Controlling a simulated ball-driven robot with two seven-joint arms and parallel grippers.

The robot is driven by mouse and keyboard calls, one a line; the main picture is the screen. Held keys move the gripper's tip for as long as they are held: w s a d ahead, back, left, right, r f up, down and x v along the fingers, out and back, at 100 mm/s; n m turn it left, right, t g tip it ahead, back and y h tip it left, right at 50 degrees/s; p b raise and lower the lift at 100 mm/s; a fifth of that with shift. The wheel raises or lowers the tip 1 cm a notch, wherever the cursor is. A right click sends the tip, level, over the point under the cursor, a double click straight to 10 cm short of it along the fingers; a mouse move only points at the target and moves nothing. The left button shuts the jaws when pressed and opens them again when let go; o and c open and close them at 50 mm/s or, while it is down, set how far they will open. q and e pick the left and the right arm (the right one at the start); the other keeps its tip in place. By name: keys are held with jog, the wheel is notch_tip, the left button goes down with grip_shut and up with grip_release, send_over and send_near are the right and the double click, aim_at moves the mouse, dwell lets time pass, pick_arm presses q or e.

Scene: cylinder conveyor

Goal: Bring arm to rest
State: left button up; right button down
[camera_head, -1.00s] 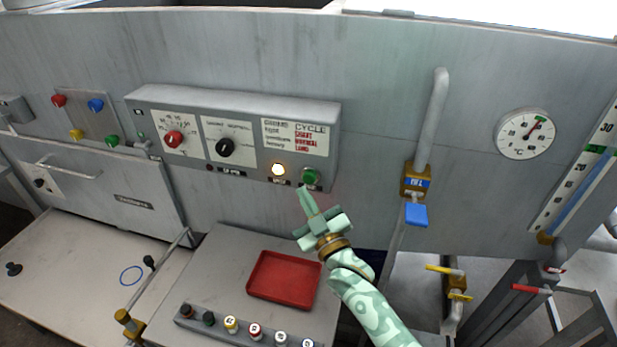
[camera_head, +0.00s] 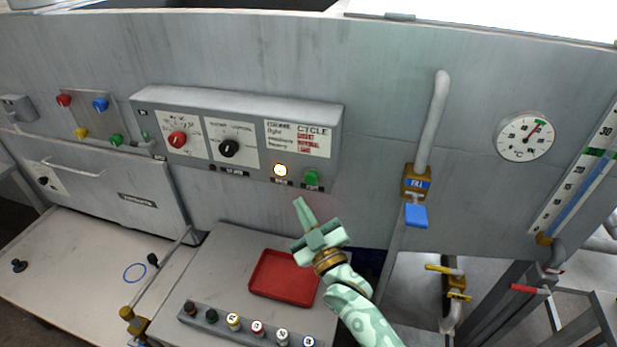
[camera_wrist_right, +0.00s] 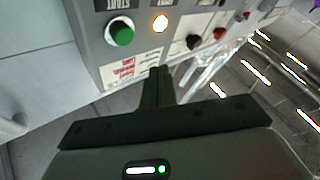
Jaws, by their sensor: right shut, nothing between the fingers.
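My right gripper (camera_head: 301,203) is pale green and shut, with nothing between its fingers. It is in front of the grey machine, below the control box (camera_head: 240,98) and above the red tray (camera_head: 285,279), apart from both. In the right wrist view the shut fingers (camera_wrist_right: 158,72) point toward the control box, where a green button (camera_wrist_right: 121,33) and a lit lamp (camera_wrist_right: 160,23) show. In the head view the lit lamp (camera_head: 280,170) and the green button (camera_head: 312,177) are just above the fingertips. My left gripper is not in view.
A row of several small knobbed cylinders (camera_head: 233,321) stands at the front of the table. A vertical pipe with a blue-tagged valve (camera_head: 416,180) is to the right of my arm. A round gauge (camera_head: 525,136) and a scale are further right.

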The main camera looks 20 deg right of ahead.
jog(key=s+d+f+g+h, duration=0.3)
jog(key=s+d+f+g, duration=0.2)
jog(key=s+f+g, duration=0.3)
jog(key=s+d+r+g+h, duration=0.1)
jog(key=s+d+g+h, duration=0.15)
jog(key=s+d, duration=0.4)
jog(key=s+d+g+h, duration=0.2)
jog(key=s+d+g, duration=0.1)
jog(key=s, duration=0.6)
jog(key=s+a+f+g+y+b, duration=0.1)
jog(key=s+a+f+g+b, duration=0.15)
jog(key=f, duration=1.35)
jog(key=s+a+f+g+y+b, duration=0.1)
jog(key=s+a+f+y+b, duration=0.2)
jog(key=f, duration=1.4)
jog(key=s+d+f+m+g+b, duration=0.1)
jog(key=s+f+m+g+b, duration=0.2)
jog(key=s+f, duration=1.6)
jog(key=shift+s+d+f+m+b, duration=0.2)
jog(key=shift+f+m+b, duration=0.25)
jog(key=shift+b, duration=0.75)
